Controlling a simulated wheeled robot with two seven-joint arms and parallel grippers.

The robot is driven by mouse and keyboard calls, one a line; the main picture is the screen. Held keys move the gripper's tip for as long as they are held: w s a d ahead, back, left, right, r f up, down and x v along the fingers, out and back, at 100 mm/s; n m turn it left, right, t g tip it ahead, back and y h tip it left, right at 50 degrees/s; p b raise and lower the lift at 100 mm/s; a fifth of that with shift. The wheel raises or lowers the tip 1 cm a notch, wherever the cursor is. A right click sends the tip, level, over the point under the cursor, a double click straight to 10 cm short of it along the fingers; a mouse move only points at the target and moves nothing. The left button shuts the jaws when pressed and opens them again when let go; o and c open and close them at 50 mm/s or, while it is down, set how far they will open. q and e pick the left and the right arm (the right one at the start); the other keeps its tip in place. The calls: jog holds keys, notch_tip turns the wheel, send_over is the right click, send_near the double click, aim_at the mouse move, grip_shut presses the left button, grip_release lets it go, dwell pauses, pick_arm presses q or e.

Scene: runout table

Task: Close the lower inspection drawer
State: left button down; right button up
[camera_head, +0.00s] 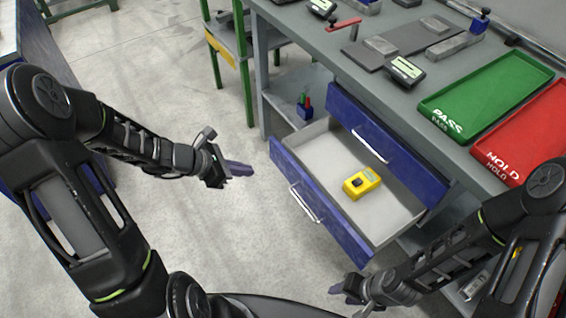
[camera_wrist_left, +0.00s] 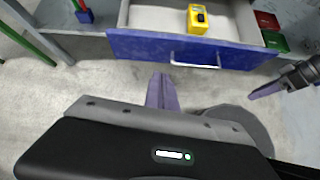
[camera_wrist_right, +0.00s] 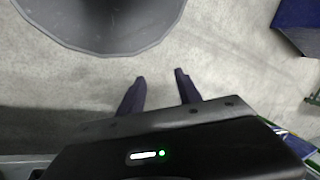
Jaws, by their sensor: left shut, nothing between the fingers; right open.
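The lower inspection drawer (camera_head: 303,183) is pulled out from the grey bench, with a blue front and a silver handle (camera_head: 304,203). A yellow device (camera_head: 362,182) lies inside it. The blue drawer front also shows in the left wrist view (camera_wrist_left: 140,44), with its handle. The upper drawer (camera_head: 385,146) above it looks shut. My left gripper (camera_head: 240,169) is shut and empty, left of the drawer front and apart from it. My right gripper (camera_head: 345,290) is open and empty, in front of the drawer's near right corner; its two fingers show in the right wrist view (camera_wrist_right: 158,92).
The bench top (camera_head: 310,50) holds a green PASS tray (camera_head: 486,95), a red HOLD tray (camera_head: 540,135) and several gauges and tools. An open shelf (camera_head: 290,100) is beside the drawers. A green-legged stand (camera_head: 243,60) is behind. The floor left of the drawer is clear.

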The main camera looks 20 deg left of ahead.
pick_arm(q)
jog(key=shift+w+a+r+n+t+y, duration=0.15)
jog(key=shift+w+a+n+t+y, duration=0.25)
jog(key=shift+w+n, duration=0.4)
jog(key=shift+s, duration=0.15)
jog(key=b, duration=0.2)
send_near(287, 162)
notch_tip(287, 162, down, 4)
jog(key=w+d, duration=0.2)
jog(key=shift+w+p, duration=0.4)
jog(key=shift+w+d, duration=0.3)
jog(key=shift+w, duration=0.05)
